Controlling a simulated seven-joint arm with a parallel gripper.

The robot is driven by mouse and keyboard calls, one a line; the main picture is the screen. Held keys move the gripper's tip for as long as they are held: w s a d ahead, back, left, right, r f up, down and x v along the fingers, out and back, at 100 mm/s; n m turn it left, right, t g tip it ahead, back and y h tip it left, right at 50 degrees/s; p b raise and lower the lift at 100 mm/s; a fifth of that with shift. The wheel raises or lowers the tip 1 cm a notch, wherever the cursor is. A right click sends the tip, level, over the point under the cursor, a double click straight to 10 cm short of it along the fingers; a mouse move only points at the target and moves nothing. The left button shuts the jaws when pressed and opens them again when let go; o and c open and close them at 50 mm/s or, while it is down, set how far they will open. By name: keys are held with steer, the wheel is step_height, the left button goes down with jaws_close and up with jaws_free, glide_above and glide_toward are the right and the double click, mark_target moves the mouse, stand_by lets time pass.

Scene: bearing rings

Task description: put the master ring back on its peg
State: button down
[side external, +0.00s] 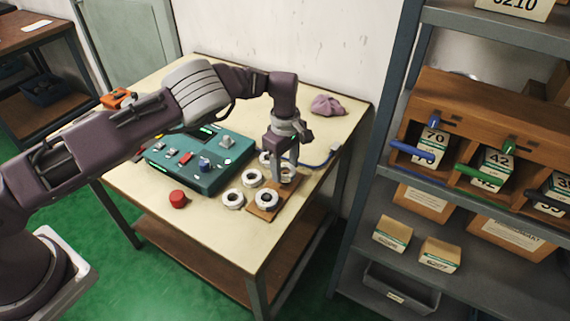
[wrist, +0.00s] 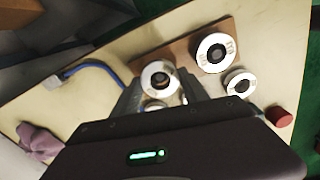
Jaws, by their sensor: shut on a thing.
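My gripper (wrist: 162,92) is shut on a white ring (wrist: 160,76), whose dark centre shows between the fingers. In the side view my gripper (side external: 286,168) points down over the far end of the brown wooden board (side external: 262,213), with the held ring (side external: 288,177) low at its tips. I cannot tell whether this ring is around a peg or just above one. Another white ring (side external: 266,199) with dark markings sits on the near end of the board around a dark-topped peg; it also shows in the wrist view (wrist: 203,58).
Loose white rings (side external: 233,199) (side external: 251,177) lie left of the board, and another (side external: 265,157) is partly behind my gripper. A teal control box (side external: 180,172), a red button (side external: 178,198), a blue cable (side external: 315,165) and a mauve cloth (side external: 327,105) are nearby. The front table corner is clear.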

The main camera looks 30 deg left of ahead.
steer(key=shift+f, duration=0.7)
stand_by(0.7)
steer(key=c, duration=0.5)
jaws_free()
steer(key=shift+r, duration=3.75)
